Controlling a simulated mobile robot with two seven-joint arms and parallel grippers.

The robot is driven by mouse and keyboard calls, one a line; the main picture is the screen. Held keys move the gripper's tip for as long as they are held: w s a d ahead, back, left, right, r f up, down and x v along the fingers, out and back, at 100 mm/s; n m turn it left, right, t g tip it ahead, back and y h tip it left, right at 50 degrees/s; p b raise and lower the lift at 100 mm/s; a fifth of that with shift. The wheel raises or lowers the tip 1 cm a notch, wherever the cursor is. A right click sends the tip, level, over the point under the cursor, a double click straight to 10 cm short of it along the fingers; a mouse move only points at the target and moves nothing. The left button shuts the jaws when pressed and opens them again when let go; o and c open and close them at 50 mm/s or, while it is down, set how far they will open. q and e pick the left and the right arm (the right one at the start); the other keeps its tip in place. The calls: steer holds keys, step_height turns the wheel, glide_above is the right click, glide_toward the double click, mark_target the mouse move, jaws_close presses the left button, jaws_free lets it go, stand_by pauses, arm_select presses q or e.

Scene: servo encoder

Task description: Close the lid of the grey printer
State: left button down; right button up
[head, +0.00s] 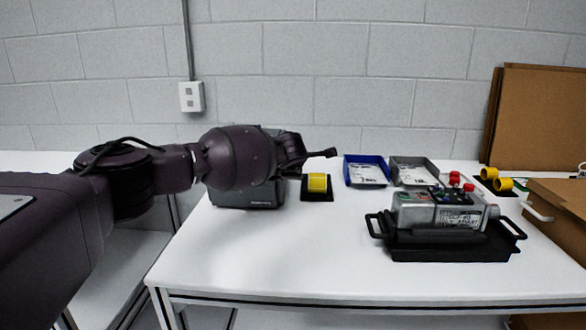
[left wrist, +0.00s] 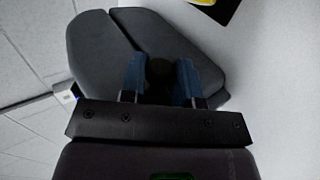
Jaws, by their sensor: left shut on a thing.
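The grey printer (head: 262,196) stands at the back left of the white table, largely hidden behind my left arm in the head view. In the left wrist view the printer (left wrist: 100,60) fills the middle as a dark grey body with a seam across its top. My left gripper (left wrist: 160,78) is over it, its two blue-grey fingers apart with a dark part between them. They appear shut on a part of the printer's lid; the contact is in shadow. How far the lid stands open cannot be told. My right gripper is not in view.
A yellow roll (head: 317,183) on a black base stands right of the printer. Blue (head: 352,181) and grey (head: 425,162) bins are behind. A black tray (head: 420,254) carries a silver device (head: 420,213). A cardboard box (head: 560,215) is at the right. The front-middle table is clear.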

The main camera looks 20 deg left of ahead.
arm_select(q)
steer(key=shift+f, duration=0.35)
steer(key=c, duration=0.9)
jaws_free()
steer(key=shift+r, duration=0.1)
steer(key=p+v, duration=0.4)
steer(key=v, duration=0.7)
steer(key=shift+a, duration=0.1)
